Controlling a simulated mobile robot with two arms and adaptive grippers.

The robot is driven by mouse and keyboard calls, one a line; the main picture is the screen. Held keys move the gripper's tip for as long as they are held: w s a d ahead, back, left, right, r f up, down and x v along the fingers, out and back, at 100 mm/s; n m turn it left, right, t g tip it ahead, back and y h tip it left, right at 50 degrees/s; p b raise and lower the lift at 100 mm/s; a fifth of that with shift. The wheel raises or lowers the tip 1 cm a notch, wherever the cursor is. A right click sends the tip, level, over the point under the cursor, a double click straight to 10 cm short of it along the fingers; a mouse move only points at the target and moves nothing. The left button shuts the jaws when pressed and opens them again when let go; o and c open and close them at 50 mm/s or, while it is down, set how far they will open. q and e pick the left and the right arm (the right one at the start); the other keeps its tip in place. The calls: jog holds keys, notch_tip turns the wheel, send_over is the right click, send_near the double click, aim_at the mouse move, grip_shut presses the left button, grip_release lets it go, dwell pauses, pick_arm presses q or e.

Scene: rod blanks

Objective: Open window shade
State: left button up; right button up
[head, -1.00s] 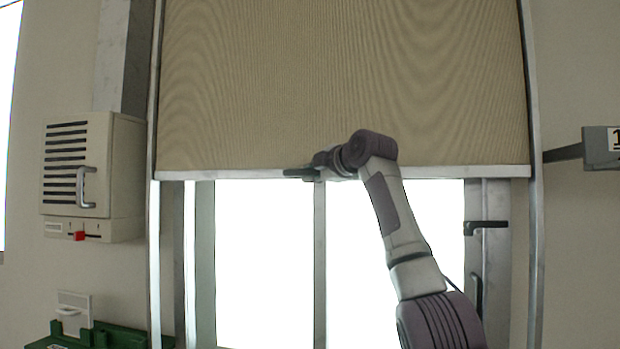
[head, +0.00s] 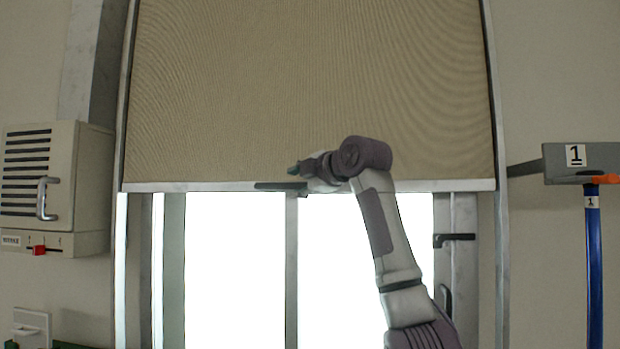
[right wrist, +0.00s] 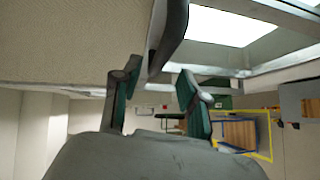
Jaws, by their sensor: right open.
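The beige window shade (head: 310,85) covers the upper part of the window in the head view. Its pale bottom bar (head: 400,186) crosses level above the bright panes. A dark handle (head: 272,186) sits on the bar. My right gripper (head: 294,169) is just above and right of the handle, in front of the shade's lower edge. In the right wrist view its green-padded fingers (right wrist: 157,88) are apart with nothing gripped. The dark handle (right wrist: 168,38) shows beyond the gap between them, and the shade (right wrist: 60,45) fills the upper left. My left gripper is not in view.
A vented wall box (head: 55,185) hangs left of the window. A grey bracket labelled 1 (head: 600,158) and a blue pole (head: 594,270) are at the right. A dark window latch (head: 455,238) sits below the bar. The right wrist view shows a yellow frame (right wrist: 262,125).

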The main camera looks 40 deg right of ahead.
jog(key=s, duration=0.6)
jog(key=shift+a+r, duration=0.25)
jog(key=shift+r, duration=0.2)
